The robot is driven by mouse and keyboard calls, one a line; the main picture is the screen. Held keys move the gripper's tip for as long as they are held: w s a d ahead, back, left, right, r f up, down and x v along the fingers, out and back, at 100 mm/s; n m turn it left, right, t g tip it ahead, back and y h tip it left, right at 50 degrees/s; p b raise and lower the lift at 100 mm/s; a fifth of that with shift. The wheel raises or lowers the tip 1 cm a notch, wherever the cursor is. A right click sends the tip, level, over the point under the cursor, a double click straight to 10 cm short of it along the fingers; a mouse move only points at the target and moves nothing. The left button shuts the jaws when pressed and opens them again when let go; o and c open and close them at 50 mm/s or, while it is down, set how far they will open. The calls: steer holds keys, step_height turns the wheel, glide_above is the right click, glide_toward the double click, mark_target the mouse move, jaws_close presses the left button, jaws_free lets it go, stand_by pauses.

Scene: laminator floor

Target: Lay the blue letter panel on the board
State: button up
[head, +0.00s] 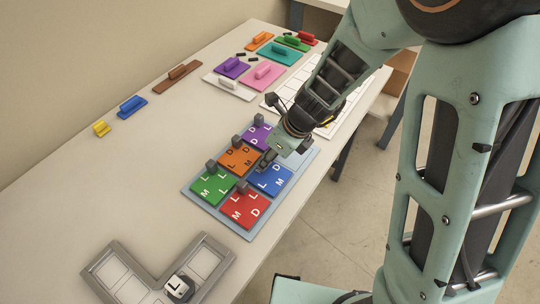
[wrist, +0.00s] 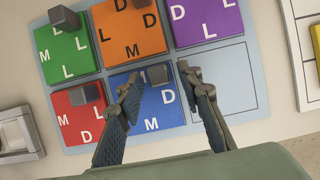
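The blue letter panel (wrist: 150,108) lies in the lower middle cell of the pale blue board (wrist: 225,80), beside the red panel. It carries white letters and a grey knob (wrist: 158,75). In the head view the blue panel (head: 270,180) shows, but my gripper (head: 268,160) hides its knob. In the wrist view my gripper (wrist: 160,78) is open, one finger on each side of the knob, with a gap to it on both sides. The fingers cover parts of the blue panel's side edges.
Green (wrist: 68,48), orange (wrist: 130,30), purple (wrist: 205,20) and red (wrist: 85,115) panels lie on the board. Its lower right cell is bare. A grey L-shaped tray (head: 128,268) with a lettered cube (head: 180,288) stands at the front. Coloured handled blocks line the table's back.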

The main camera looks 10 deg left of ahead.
steer(key=p+v, duration=0.4)
steer(key=v, duration=0.8)
steer(key=shift+f, duration=0.1)
